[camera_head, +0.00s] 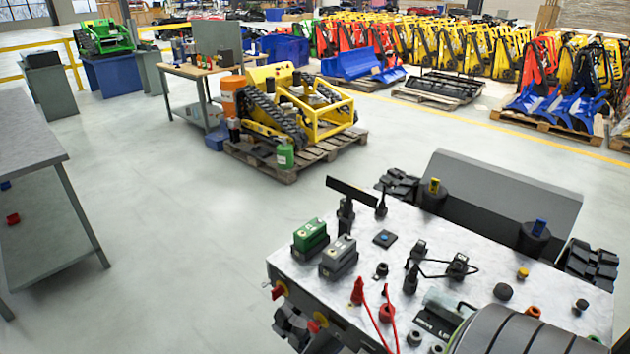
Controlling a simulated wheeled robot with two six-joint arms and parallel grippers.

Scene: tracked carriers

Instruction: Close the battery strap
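A tracked carrier with a pale marbled top (395,222) stands at the lower right. Near its left edge sit two small box-shaped units side by side, one green (310,237) and one grey (339,258); they look like batteries. Behind them a flat dark bar (352,193) is raised and slanted above a black post (346,217). It may be the battery strap, but I cannot tell for sure. No strap is seen lying across the two boxes. Neither of my grippers is in view.
Black and red cables, knobs and a ridged grey cylinder (525,335) crowd the carrier top. A grey bench (30,135) stands at the left. A yellow carrier (290,105) sits on a pallet behind. The floor between is clear.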

